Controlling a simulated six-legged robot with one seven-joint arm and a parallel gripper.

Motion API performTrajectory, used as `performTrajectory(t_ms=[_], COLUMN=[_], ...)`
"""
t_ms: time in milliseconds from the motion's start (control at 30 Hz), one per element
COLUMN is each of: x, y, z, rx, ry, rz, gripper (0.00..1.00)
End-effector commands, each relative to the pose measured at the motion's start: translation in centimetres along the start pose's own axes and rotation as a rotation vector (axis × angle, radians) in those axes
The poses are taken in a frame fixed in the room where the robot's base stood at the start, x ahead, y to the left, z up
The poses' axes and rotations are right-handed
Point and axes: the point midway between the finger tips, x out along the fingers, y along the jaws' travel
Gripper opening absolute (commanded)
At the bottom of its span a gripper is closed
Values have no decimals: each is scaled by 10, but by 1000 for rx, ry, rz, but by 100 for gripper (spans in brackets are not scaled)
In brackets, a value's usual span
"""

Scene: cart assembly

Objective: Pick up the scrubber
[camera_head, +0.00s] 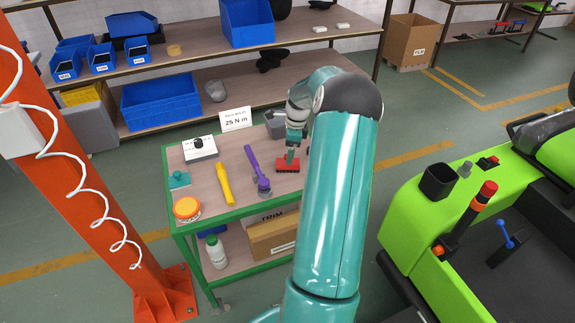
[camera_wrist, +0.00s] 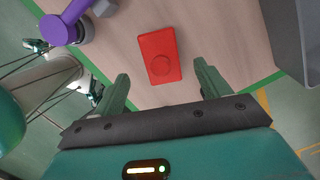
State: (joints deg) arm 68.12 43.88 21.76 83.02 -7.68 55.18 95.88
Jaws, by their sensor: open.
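A red rectangular block with a round knob on top, which looks like the scrubber, lies on the cart's wooden top (camera_head: 222,205) near its right side. It shows in the head view (camera_head: 288,164) and in the wrist view (camera_wrist: 148,54). My gripper (camera_head: 290,154) points down over it, open and empty. In the wrist view the fingers stand apart, and the red block lies beyond their tips, slightly left of the middle between them. The height gap is hard to judge.
A purple tool (camera_head: 254,166) lies left of the red block, with a yellow tool (camera_head: 225,184) further left. A grey bin (camera_head: 275,124) stands behind. A teal piece (camera_head: 179,180), an orange-lidded jar (camera_head: 187,210) and a torque sign (camera_head: 235,119) also stand on the cart.

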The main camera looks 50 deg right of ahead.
Motion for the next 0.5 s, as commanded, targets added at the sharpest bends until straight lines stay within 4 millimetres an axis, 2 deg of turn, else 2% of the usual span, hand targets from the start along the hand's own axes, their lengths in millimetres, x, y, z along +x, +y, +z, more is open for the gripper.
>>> performTrajectory(t_ms=[333,500], x=[45,54], y=[0,0], z=[2,2], rx=[-3,-3], ry=[-2,0], rz=[4,2], gripper=[75,75])
